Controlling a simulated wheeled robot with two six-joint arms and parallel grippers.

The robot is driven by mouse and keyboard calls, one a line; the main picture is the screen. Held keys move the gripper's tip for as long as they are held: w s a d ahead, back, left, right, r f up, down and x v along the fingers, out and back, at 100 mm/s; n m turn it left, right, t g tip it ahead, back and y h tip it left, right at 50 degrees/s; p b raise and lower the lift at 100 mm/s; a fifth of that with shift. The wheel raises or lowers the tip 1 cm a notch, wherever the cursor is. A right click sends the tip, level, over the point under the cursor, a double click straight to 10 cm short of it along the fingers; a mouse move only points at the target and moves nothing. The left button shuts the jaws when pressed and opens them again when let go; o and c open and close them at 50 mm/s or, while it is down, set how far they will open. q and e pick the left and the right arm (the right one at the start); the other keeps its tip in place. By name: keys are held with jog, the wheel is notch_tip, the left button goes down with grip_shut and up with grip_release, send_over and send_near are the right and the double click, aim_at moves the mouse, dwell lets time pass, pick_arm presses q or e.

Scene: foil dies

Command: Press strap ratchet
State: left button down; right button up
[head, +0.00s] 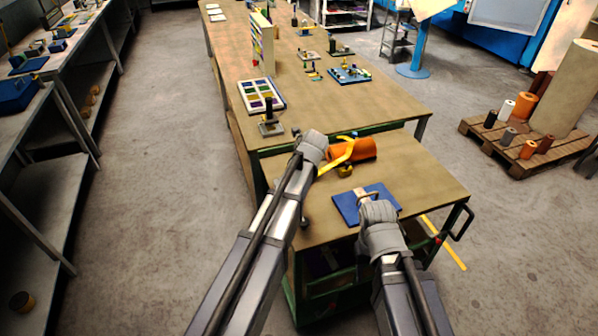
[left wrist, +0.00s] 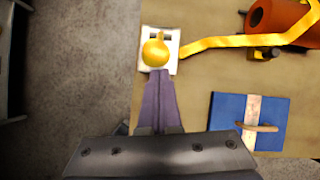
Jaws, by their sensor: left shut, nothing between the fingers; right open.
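A yellow strap (head: 338,160) runs from near my left gripper to an orange roll (head: 362,149) on the cart top. In the left wrist view the strap (left wrist: 215,42) ends by a round yellow knob (left wrist: 155,49) on a white plate (left wrist: 147,62). My left gripper (left wrist: 158,73) is shut and empty, its tips at the knob's near edge; I cannot tell whether they touch. A small black and yellow piece (left wrist: 264,53) sits beside the roll; which part is the ratchet is unclear. My right gripper (head: 375,206) is open over the blue board, its fingers mostly hidden.
The blue board (head: 346,212) carries a pale strip and a wooden handle (left wrist: 256,127). A long workbench (head: 375,108) with trays and tools stands behind the cart. A yellow bar (head: 444,244) sticks out at the cart's right. A pallet (head: 485,135) holds spools. The floor at left is clear.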

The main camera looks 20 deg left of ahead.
pick_arm(q)
jog(key=shift+w+a+r+p, duration=0.35)
jog(key=shift+w+a+r, duration=0.05)
jog(key=shift+w+r, duration=0.2)
dwell(0.3)
